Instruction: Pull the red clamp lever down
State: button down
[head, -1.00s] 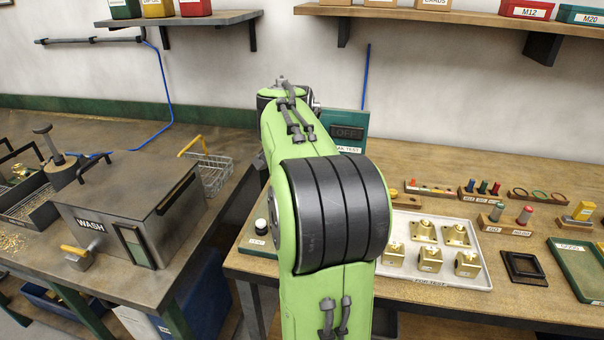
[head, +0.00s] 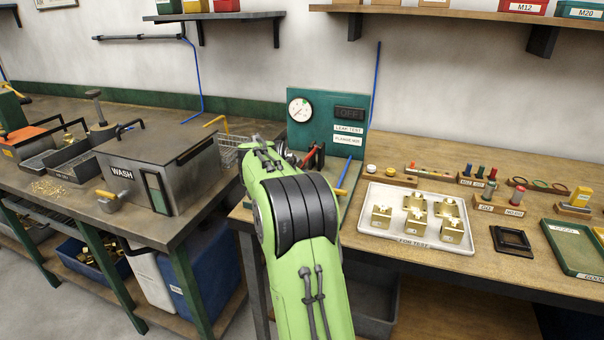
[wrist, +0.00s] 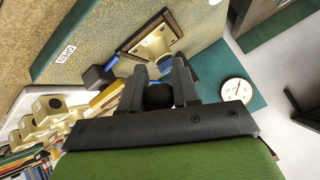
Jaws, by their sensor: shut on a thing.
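The green leak test station (head: 330,105) stands at the left end of the right bench, with a white gauge and a dark display reading OFF. The red clamp lever (head: 316,156) shows as a small slanted red bar low in front of its panel, just past my arm. In the wrist view my gripper (wrist: 158,80) is shut on a dark rounded piece, seemingly the lever's grip; no red shows there. A brass part (wrist: 155,43) with a blue piece beside it lies just beyond the fingers. The gauge (wrist: 237,91) is to the right.
A white tray (head: 366,222) of several brass parts lies right of the station. The wash box (head: 150,165) and a wire basket stand left. A shelf (head: 440,13) hangs above.

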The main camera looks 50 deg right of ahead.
jog(key=shift+d+f, duration=0.1)
jog(key=shift+f, duration=0.6)
jog(key=c, duration=1.1)
grip_release()
jog(key=shift+d, duration=0.1)
jog(key=shift+o, duration=1.1)
jog(key=shift+d, duration=0.1)
jog(key=p+v, duration=0.2)
jog(key=v, duration=1.4)
jog(key=shift+p, duration=0.4)
jog(key=shift+w+f, duration=0.15)
